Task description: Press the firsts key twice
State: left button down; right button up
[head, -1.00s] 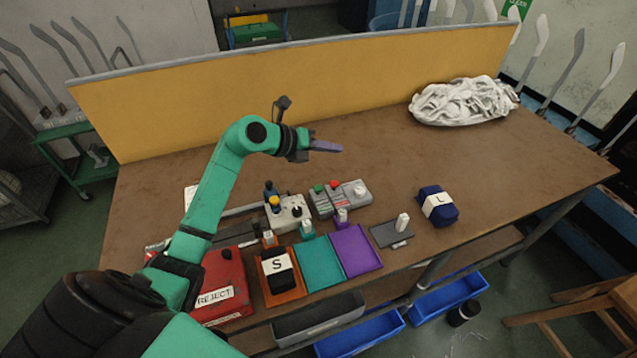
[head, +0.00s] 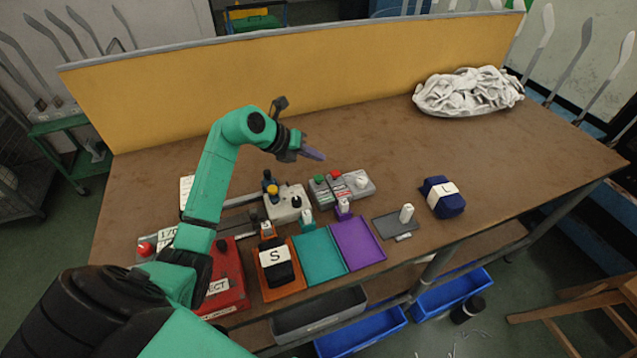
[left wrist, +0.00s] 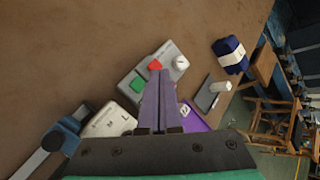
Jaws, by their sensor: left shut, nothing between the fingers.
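A grey key box (head: 341,184) stands on the table behind the trays. It bears a green key (head: 319,179), a red key (head: 335,174) and a white key (head: 361,182); I cannot read which is the firsts key. In the left wrist view the green key (left wrist: 137,85), red key (left wrist: 155,66) and white key (left wrist: 180,62) show beyond the fingers. My left gripper (head: 318,156) is shut and empty, apart from the keys and above them. In the wrist view its purple fingertips (left wrist: 160,72) overlap the box near the red key. My right gripper is not in view.
Orange (head: 287,293), teal (head: 322,277) and purple (head: 378,254) trays line the front edge; a dark sock bundle marked S (head: 277,262) lies in the orange one. A blue bundle marked L (head: 442,197) lies right. White socks (head: 467,90) are piled at the back right.

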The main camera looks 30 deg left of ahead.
aim_at(315, 180)
pick_arm(q)
jog(key=shift+f+b, duration=1.3)
jog(key=shift+f, duration=1)
jog(key=shift+f, duration=0.4)
